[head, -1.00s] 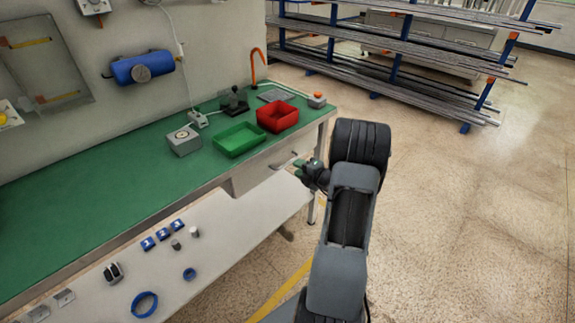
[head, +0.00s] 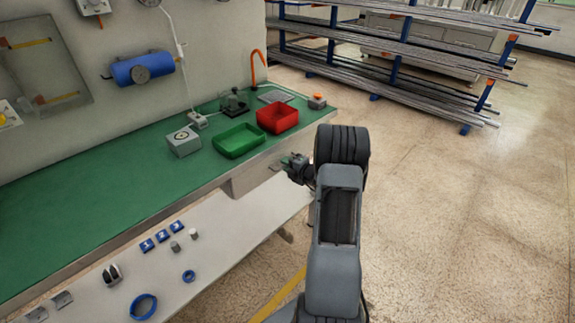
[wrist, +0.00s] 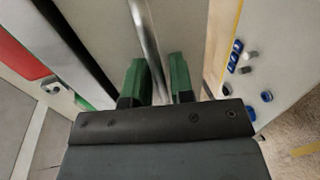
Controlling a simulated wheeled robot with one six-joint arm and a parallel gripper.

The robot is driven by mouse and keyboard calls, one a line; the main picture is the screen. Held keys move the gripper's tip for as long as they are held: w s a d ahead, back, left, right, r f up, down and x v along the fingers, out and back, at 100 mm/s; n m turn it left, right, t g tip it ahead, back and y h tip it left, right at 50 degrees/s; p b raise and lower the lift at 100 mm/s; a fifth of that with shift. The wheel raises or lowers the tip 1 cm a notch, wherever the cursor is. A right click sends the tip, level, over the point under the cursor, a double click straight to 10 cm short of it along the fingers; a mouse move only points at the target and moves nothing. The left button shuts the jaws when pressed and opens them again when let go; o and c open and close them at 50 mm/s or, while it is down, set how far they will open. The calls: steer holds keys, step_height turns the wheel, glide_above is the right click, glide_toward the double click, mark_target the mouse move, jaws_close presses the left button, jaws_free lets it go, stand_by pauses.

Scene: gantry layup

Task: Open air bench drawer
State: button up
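The drawer (head: 248,178) is a pale grey front under the right part of the green-topped bench (head: 95,185). It looks shut. Its bar handle (wrist: 147,38) shows in the wrist view as a long metal rod running between my two green fingertips. My gripper (head: 290,162) is at the drawer front in the head view and hides most of the handle there. In the wrist view my gripper (wrist: 158,80) is open, with one finger on each side of the rod. The left finger is close to the rod; I cannot tell if it touches.
A green bin (head: 239,140) and a red bin (head: 278,117) stand on the bench above the drawer. A lower pale shelf (head: 215,250) with small blue and grey parts juts out below. The floor to the right is clear, up to a rack of metal bars (head: 390,55).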

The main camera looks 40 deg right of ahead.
jaws_close()
